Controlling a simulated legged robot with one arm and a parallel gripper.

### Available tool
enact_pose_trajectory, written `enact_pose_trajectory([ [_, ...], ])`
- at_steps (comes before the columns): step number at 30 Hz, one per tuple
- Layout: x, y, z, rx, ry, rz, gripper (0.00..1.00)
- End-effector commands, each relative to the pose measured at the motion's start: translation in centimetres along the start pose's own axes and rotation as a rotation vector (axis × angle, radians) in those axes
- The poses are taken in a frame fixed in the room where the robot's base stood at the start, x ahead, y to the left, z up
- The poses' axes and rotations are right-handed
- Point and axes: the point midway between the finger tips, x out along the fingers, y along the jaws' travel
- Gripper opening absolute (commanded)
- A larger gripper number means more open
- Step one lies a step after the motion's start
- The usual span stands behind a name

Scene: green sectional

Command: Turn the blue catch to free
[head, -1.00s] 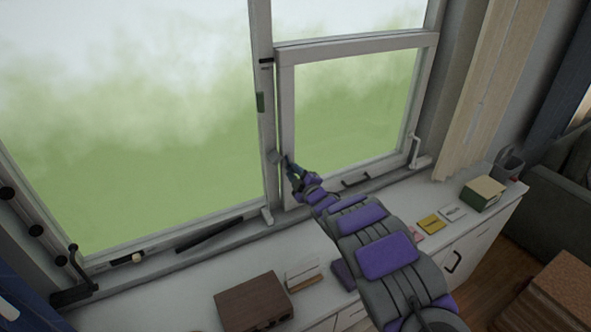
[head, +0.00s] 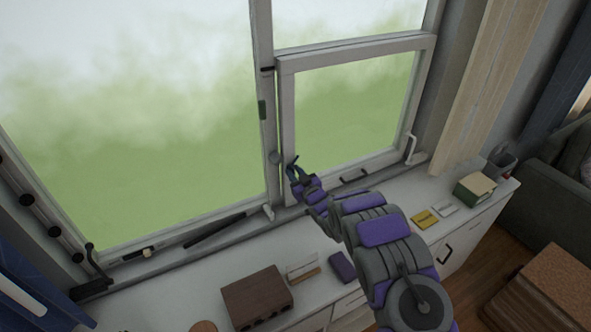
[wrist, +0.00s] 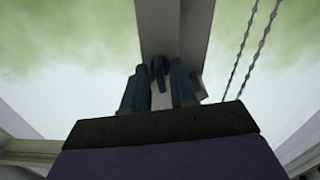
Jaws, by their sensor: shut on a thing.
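The blue catch (wrist: 158,66) shows in the wrist view as a dark blue rounded piece with a short tab, in front of the pale window frame (wrist: 160,20). My gripper (wrist: 158,88) has one finger on each side of it and is shut on it; the exact contact is dark and hard to see. In the head view my gripper (head: 293,170) is at the lower left upright of the small right-hand window sash (head: 287,110). The catch is too small there to tell apart from my fingers.
A white handle (head: 411,148) is on the sash's right. Below, the white counter (head: 190,300) carries a brown box (head: 256,297) and a green box (head: 475,187). Beaded cords (wrist: 245,50) hang right of the frame.

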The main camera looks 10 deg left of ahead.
Motion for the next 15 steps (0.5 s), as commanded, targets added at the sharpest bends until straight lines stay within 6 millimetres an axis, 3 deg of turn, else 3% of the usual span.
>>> enact_pose_trajectory([
  [15,0.10,0.25,-0.42,0.158,0.008,0.003,0.00],
])
